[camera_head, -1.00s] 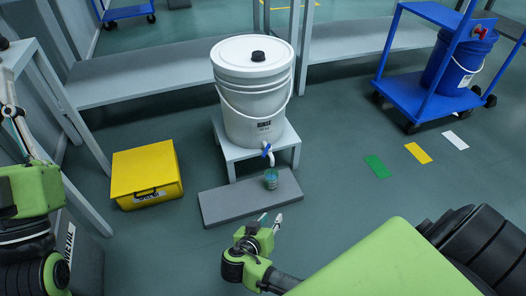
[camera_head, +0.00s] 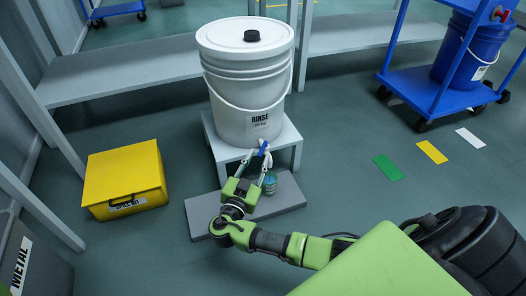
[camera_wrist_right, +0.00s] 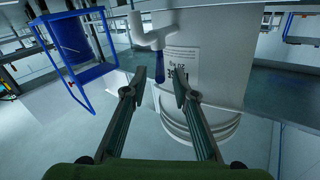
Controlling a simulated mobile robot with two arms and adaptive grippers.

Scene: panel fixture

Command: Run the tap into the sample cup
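The white bucket (camera_head: 235,105) labelled RINSE stands on a small grey stand (camera_head: 290,140). Its tap has a blue lever (camera_head: 263,148), low on the bucket's front. In the right wrist view, the tap's white pipe (camera_wrist_right: 150,38) and the blue lever (camera_wrist_right: 158,68) appear upside down. My right gripper (camera_head: 256,163) is open just in front of the tap. In the right wrist view its fingertips (camera_wrist_right: 160,80) lie on either side of the lever, with gaps visible. The teal sample cup (camera_head: 270,185) stands upright below the tap, beside the right finger. My left gripper is out of view.
The cup stands on a grey slab (camera_head: 290,195) on the floor. A yellow box (camera_head: 125,180) is at the left. A blue cart (camera_head: 445,85) with a blue bucket (camera_head: 465,55) is at the right. Open floor lies between stand and cart.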

